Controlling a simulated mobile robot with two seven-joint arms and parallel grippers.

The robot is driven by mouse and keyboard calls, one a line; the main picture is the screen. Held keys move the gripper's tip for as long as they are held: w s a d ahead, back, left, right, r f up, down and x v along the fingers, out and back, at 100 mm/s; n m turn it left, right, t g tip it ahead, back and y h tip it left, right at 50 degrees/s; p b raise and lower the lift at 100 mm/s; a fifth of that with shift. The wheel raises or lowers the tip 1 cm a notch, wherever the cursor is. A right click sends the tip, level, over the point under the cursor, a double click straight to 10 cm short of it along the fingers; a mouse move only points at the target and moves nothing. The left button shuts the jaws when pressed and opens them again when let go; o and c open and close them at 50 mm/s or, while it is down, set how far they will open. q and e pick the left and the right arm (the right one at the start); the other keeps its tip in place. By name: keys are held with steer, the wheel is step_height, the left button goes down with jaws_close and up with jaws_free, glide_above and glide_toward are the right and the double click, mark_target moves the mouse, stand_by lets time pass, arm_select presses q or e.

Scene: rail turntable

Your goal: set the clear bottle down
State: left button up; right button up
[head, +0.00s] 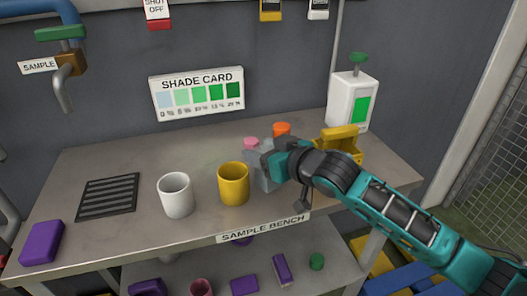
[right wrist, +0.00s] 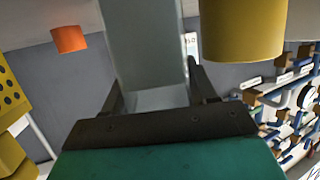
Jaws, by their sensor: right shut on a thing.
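The clear bottle (head: 261,168) is a greyish see-through body on the right half of the sample bench (head: 125,235), just right of the yellow mug. My right gripper (head: 272,162) reaches in from the right and is shut on it. In the right wrist view the bottle (right wrist: 143,45) stands between the two dark fingers (right wrist: 155,88). In the head view my gripper hides part of the bottle. I cannot tell whether its base touches the bench. My left gripper is not in view.
The yellow mug (head: 233,184) is close beside the bottle, with a white mug (head: 175,195) further left. A drain grate (head: 108,196) and purple block (head: 42,242) lie left.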

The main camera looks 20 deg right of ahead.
steer(key=o, duration=0.9)
steer(key=shift+f, duration=0.1)
steer(key=shift+c, duration=0.2)
steer(key=shift+r, duration=0.2)
steer(key=v, duration=1.2)
steer(key=s+d+f+m+g+h, duration=0.25)
steer(key=s+f+g+h, duration=0.55)
steer(key=s+f, duration=1.25)
steer(key=w+a+f+t+y, duration=0.3)
steer(key=w+f+t+y, duration=0.1)
steer(key=w+f+t, duration=0.1)
steer(key=p+x, duration=0.1)
steer(key=x, duration=0.1)
steer(key=shift+a+f, duration=0.2)
steer(key=shift+f, duration=0.2)
